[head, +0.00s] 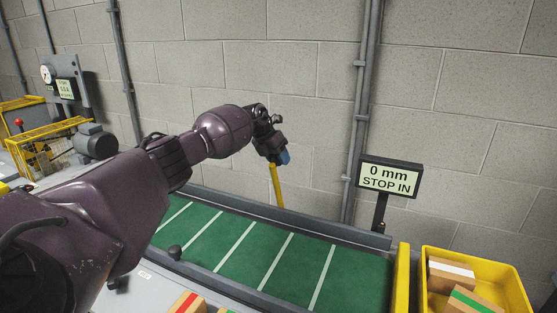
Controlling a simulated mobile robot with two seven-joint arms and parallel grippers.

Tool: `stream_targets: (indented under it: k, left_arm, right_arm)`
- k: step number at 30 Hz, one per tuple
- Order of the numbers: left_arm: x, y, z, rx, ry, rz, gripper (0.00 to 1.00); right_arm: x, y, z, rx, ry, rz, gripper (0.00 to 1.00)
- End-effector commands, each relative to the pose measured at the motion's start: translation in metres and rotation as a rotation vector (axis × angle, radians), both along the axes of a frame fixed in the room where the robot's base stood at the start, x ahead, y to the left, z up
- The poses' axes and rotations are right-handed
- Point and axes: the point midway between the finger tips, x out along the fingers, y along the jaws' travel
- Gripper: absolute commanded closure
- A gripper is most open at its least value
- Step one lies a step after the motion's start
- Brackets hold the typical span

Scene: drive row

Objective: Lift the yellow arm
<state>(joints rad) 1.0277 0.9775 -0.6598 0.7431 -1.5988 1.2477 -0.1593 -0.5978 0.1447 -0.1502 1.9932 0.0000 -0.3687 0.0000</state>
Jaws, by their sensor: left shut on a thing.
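The yellow arm (276,186) shows as a slim yellow bar. It stands steeply at the far side of the green belt, its lower end near the belt's back rail. My left gripper (283,157) is at the bar's top end and shut on it. A blue part shows at the fingertips; I cannot tell whether it belongs to the gripper or to the yellow arm. The bar's very top is hidden by the gripper. My right gripper is not in view.
The green belt (240,248) has white cross lines and a grey back rail. A sign (390,178) reads "0 mm STOP IN". A yellow bin (515,283) with boxes stands at the right, beside a yellow post (402,280). Other boxes (187,304) lie in front. A block wall stands behind.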

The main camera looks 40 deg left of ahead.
Motion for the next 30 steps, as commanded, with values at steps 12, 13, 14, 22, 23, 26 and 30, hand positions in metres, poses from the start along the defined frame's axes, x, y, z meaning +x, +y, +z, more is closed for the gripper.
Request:
stream_targets:
  k: [12, 13, 14, 22, 23, 26, 30]
  left_arm:
    - [0.0, 0.001, -0.001, 0.003, 0.0, 0.001, 0.37]
    - [0.0, 0.001, -0.001, 0.003, 0.0, 0.001, 0.37]
    - [0.0, 0.001, -0.001, 0.002, 0.0, 0.001, 0.37]
    - [-0.004, 0.004, 0.009, 0.001, -0.002, 0.002, 0.37]
    - [-0.005, 0.005, 0.013, 0.002, -0.002, 0.001, 0.37]
    - [-0.012, 0.01, 0.028, 0.003, -0.002, 0.001, 0.37]
    - [-0.022, 0.017, 0.051, 0.004, -0.003, 0.001, 0.37]
  right_arm:
    - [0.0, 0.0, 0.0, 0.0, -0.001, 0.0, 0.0]
    - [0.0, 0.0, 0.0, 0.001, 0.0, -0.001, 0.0]
    - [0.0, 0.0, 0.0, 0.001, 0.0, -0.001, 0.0]
    - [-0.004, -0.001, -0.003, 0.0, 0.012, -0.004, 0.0]
    - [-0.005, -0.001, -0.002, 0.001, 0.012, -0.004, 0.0]
    - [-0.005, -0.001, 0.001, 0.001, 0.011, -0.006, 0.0]
    - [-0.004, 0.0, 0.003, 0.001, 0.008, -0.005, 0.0]
